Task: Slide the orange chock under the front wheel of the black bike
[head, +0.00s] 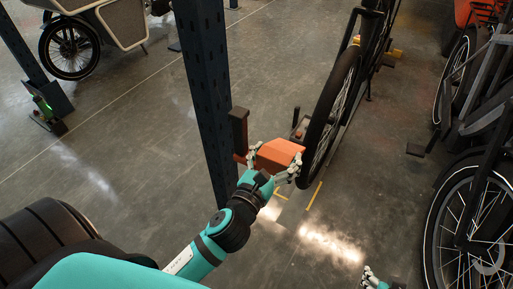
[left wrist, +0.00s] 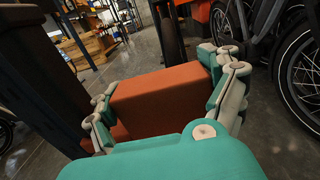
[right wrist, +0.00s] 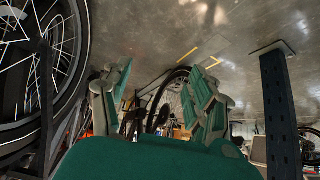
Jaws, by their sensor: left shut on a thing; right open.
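The orange chock (head: 279,153) is a wedge-like block held in my left gripper (head: 273,170), just left of the front wheel (head: 328,125) of the black bike (head: 375,30). In the left wrist view the chock (left wrist: 160,98) fills the space between the fingers of my left gripper (left wrist: 168,100). Whether the chock touches the tyre or floor, I cannot tell. My right gripper (right wrist: 160,95) is open and empty; only its fingertips show at the bottom of the head view.
A dark blue post (head: 205,90) stands left of the chock, with a brown bracket (head: 239,130) beside it. Yellow marks (head: 314,195) lie on the floor near the wheel. Other bikes (head: 480,225) stand along the right. Open floor (head: 120,130) lies left of the post.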

